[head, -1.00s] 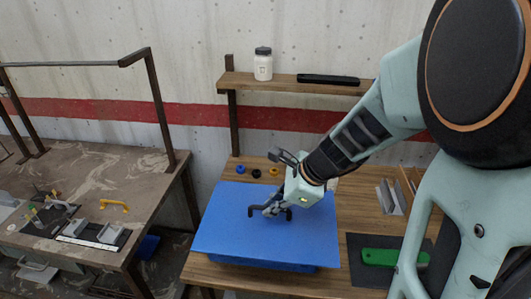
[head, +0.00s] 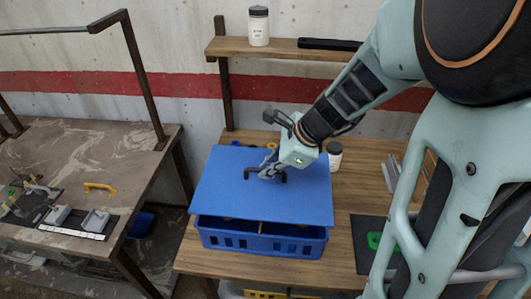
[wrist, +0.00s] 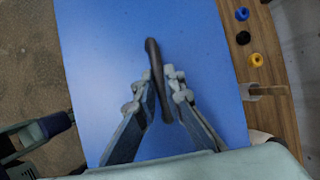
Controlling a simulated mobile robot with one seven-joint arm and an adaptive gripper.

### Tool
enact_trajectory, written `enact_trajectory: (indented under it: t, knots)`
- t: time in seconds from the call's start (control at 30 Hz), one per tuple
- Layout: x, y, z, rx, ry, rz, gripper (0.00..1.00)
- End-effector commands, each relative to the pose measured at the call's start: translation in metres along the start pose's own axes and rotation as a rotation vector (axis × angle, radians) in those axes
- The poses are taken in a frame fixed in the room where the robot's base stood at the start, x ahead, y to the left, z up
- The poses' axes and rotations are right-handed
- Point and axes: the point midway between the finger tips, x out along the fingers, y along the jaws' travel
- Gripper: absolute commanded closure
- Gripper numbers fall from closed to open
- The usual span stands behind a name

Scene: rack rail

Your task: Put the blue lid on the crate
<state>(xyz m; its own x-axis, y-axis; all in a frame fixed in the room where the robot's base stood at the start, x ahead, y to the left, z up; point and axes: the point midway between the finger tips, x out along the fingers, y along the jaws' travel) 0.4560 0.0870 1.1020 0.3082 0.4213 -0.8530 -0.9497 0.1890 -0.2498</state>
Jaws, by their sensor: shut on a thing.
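The blue lid (head: 230,203) is a flat sheet with a dark bar handle. My gripper (head: 268,173) is shut on that handle (wrist: 154,58), and the lid (wrist: 100,60) fills most of the wrist view. The blue crate (head: 262,244) stands on the wooden table below the lid. A gap shows between the lid's front edge and the crate's front rim, with dividers and part of the dark inside visible. The lid is above the crate and set toward the back. The crate's rear is hidden under the lid.
A white jar (head: 334,155) stands behind the lid's right corner. A dark mat (head: 368,258) with a green item (head: 375,240) lies to the right. Small blue, black and yellow round pieces (wrist: 256,60) lie beside the lid. A shelf (head: 280,50) is behind.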

Motion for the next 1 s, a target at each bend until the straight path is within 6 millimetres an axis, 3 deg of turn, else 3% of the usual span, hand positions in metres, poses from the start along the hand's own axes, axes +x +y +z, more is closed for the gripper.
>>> enact_trajectory:
  t: [0.43, 1.0]
  knots:
    - [0.041, 0.012, -0.022, 0.000, 0.000, 0.000, 1.00]
    - [0.045, 0.013, -0.024, -0.001, 0.000, -0.001, 1.00]
